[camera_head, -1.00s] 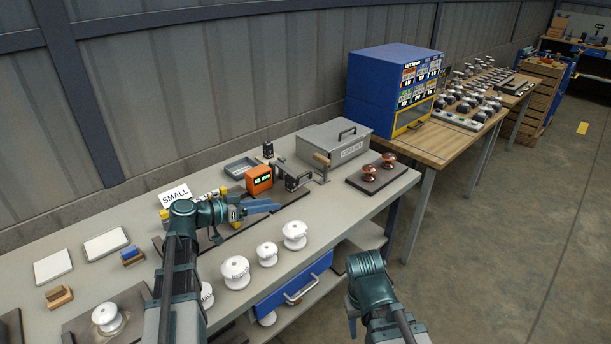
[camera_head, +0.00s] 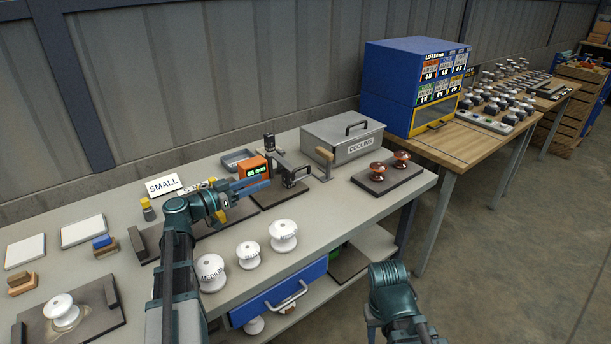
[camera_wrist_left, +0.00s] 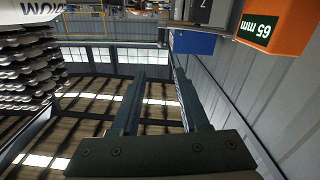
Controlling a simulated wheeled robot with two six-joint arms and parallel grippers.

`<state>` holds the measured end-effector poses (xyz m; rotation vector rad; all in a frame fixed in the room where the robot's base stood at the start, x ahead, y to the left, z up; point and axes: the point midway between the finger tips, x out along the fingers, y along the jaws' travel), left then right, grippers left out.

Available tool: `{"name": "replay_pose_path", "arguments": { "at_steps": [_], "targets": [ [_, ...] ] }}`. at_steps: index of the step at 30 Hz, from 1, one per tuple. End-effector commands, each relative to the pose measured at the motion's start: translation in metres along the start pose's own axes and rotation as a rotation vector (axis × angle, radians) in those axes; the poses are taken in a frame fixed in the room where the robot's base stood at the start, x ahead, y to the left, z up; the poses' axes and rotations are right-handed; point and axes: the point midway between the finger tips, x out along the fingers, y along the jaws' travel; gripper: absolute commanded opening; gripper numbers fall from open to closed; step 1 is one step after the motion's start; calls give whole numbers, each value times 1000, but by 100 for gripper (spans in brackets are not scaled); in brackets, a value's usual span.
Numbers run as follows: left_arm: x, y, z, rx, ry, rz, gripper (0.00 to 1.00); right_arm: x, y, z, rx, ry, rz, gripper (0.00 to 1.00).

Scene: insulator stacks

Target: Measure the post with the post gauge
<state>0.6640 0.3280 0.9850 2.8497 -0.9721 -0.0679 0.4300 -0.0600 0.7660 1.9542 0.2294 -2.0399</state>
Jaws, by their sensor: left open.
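The post gauge appears to be the orange box (camera_head: 251,166) with a green display and the dark metal frame (camera_head: 287,174) beside it on the near bench. In the left wrist view the orange box (camera_wrist_left: 279,23) is at the upper right and its display reads 65 mm. My left gripper (camera_head: 252,188) is close in front of the orange box. It is open and empty, and its spread fingers also show in the left wrist view (camera_wrist_left: 159,76). I cannot tell which object is the post; a stack of pale ribbed discs (camera_wrist_left: 25,65) is at the left there. My right arm is at the bottom; its fingers are mostly hidden.
White insulators (camera_head: 211,272) line the bench front. A grey COOLING box (camera_head: 343,140) stands behind a dark plate (camera_head: 384,182) with two brown insulators. A SMALL card (camera_head: 163,185) stands at the back. A blue cabinet (camera_head: 408,85) is on the wooden table.

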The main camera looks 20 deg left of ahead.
Motion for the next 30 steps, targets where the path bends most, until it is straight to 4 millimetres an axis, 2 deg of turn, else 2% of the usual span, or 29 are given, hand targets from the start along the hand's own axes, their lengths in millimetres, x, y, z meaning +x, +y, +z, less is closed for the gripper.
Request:
{"name": "replay_pose_path", "arguments": {
  "at_steps": [1,3,9,13,30],
  "targets": [
    [0,-2,9,0,1,-1,45,9,-1,0,0,0,0,45],
    [0,-2,13,0,1,-1,45,14,-1,-1,0,0,0,45],
    [0,-2,13,0,1,0,45,13,-1,-1,0,0,0,45],
    [9,-2,13,0,0,1,45,13,-1,-1,0,0,0,45],
    [114,-3,13,0,0,2,45,13,-1,-1,0,0,0,45]
  ]
}}
